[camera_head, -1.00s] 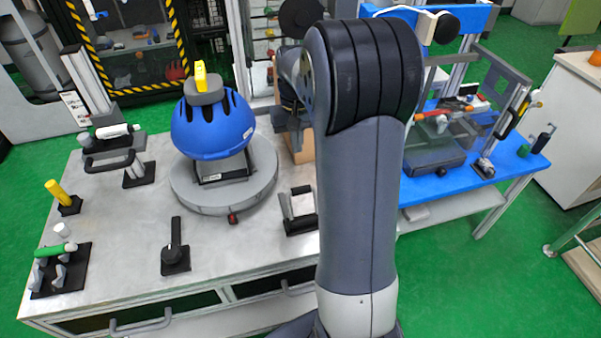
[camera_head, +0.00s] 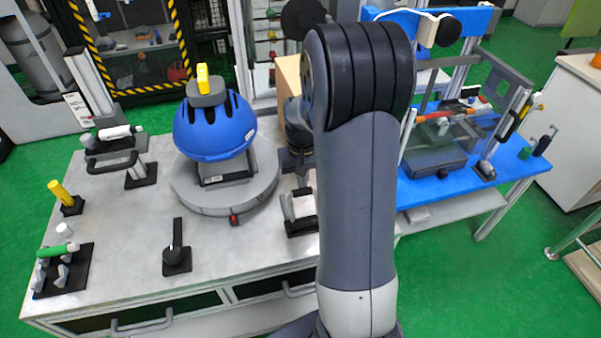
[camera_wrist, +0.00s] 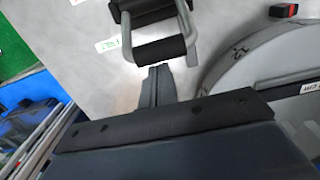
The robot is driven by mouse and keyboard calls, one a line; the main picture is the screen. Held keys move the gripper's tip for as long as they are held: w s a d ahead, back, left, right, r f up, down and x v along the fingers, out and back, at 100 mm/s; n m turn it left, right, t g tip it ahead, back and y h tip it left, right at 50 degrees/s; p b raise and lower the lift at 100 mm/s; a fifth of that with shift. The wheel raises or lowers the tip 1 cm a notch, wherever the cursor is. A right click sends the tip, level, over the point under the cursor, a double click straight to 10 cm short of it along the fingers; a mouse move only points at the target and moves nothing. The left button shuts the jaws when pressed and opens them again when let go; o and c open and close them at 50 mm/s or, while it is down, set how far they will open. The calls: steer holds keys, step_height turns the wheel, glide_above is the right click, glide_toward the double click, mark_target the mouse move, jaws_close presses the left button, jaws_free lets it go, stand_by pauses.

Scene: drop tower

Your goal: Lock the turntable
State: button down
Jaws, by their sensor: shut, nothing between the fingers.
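The round grey turntable (camera_head: 215,205) stands on the bench and carries a blue helmet (camera_head: 215,128) on a stand. Its edge also shows at the right of the wrist view (camera_wrist: 240,70). Right of the turntable is a dark base with a U-shaped handle (camera_head: 288,207). In the wrist view the handle's black grip (camera_wrist: 160,50) lies just beyond my gripper (camera_wrist: 160,70). My gripper is shut and empty, its tips close to the grip; contact cannot be told. My arm partly hides this area in the head view.
A black lever on a base (camera_head: 177,258) stands at the bench front. Other handles, a yellow peg (camera_head: 56,190) and a green-handled item (camera_head: 58,249) are at the left. A blue table (camera_head: 450,180) with a clear-walled box is at the right.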

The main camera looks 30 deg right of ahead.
steer(key=shift+s, duration=0.1)
stand_by(0.4)
steer(key=shift+s+r+t+b, duration=0.2)
steer(key=shift+s+t+b, duration=0.05)
steer(key=shift+t+b, duration=0.3)
